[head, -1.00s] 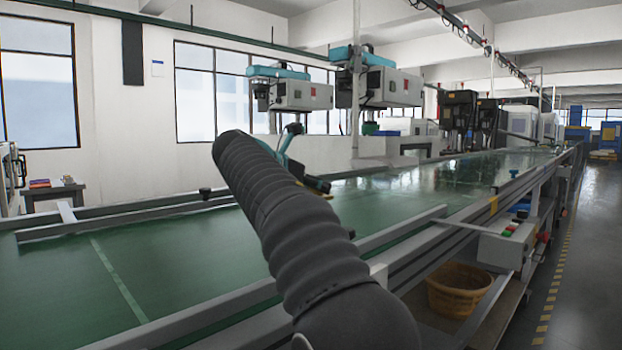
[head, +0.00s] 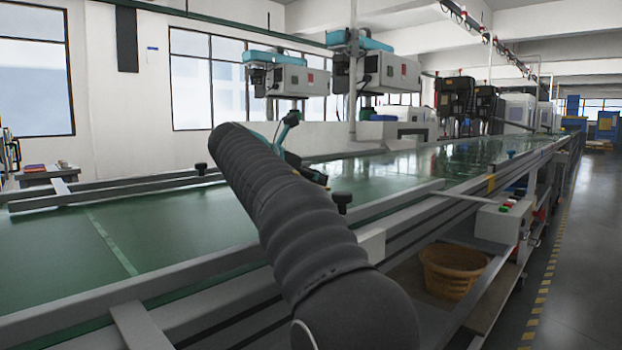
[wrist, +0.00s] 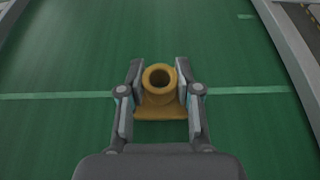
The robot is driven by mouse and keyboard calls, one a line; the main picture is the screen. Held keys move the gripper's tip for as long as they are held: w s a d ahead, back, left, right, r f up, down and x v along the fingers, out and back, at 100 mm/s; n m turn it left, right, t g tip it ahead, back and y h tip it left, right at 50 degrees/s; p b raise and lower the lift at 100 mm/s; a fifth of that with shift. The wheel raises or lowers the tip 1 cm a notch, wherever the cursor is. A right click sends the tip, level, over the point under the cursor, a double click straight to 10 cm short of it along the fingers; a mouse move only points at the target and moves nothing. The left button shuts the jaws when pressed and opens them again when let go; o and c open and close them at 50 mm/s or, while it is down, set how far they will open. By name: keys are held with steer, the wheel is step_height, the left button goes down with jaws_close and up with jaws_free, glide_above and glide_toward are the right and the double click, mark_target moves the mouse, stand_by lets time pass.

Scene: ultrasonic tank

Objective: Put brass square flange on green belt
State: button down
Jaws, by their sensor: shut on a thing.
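The brass square flange (wrist: 160,106) shows in the wrist view, a yellow piece with a round hollow neck on a square base. My gripper (wrist: 160,82) is shut on it, with one finger on each side of the neck. The green belt (wrist: 60,70) lies below the flange and fills most of the wrist view. I cannot tell whether the flange touches the belt. In the head view the green belt (head: 60,245) runs from the left into the distance. There my sleeved arm reaches over it and hides the flange and most of the gripper.
Grey rails (head: 150,190) edge the belt, with black knobs (head: 342,200) on them. A wicker basket (head: 455,270) sits on a shelf below the near rail. A control box with buttons (head: 505,218) is at the right. Pale lines cross the belt, which looks clear around the flange.

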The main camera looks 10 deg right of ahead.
steer(key=shift+f, duration=0.5)
stand_by(0.3)
steer(key=c, duration=0.7)
jaws_free()
steer(key=shift+f, duration=0.1)
